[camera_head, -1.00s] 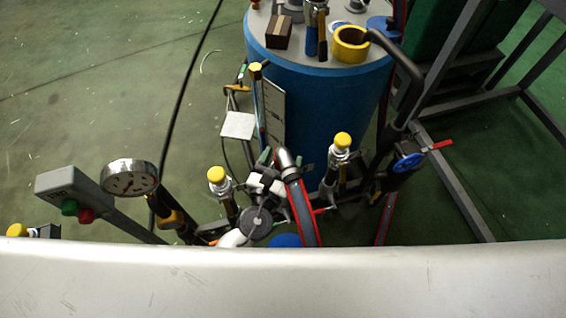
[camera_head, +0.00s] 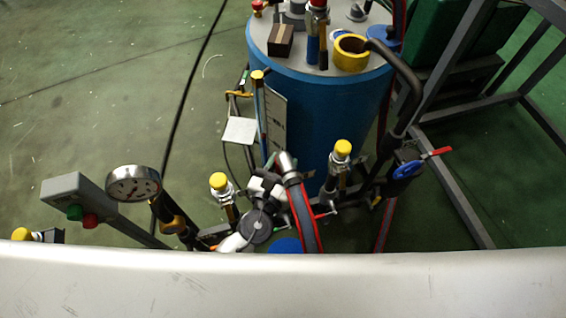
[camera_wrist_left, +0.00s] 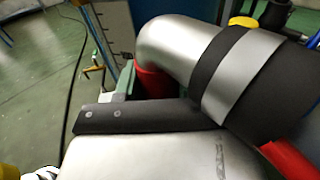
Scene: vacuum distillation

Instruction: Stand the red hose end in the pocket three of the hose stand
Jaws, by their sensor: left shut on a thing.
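The red hose end is a silver metal elbow (camera_head: 286,162) on a grey hose with red edges (camera_head: 306,218), in the middle of the head view. My left gripper (camera_head: 267,186) is shut on the hose just below the elbow. In the left wrist view the elbow (camera_wrist_left: 180,48) is large, with a dark sleeve and silver band behind it, and a dark finger (camera_wrist_left: 130,117) lies alongside. A red cylindrical part (camera_wrist_left: 152,82) shows below the elbow; I cannot tell if they touch. I cannot make out the hose stand or pocket three. My right gripper is not in view.
A blue drum (camera_head: 320,105) stands behind, with a yellow tape roll (camera_head: 351,53) and a small box (camera_head: 280,40) on top. Yellow-capped fittings (camera_head: 219,181) (camera_head: 342,148) flank the hose. A gauge (camera_head: 133,184) and a button box (camera_head: 80,200) are left. Open floor lies far left.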

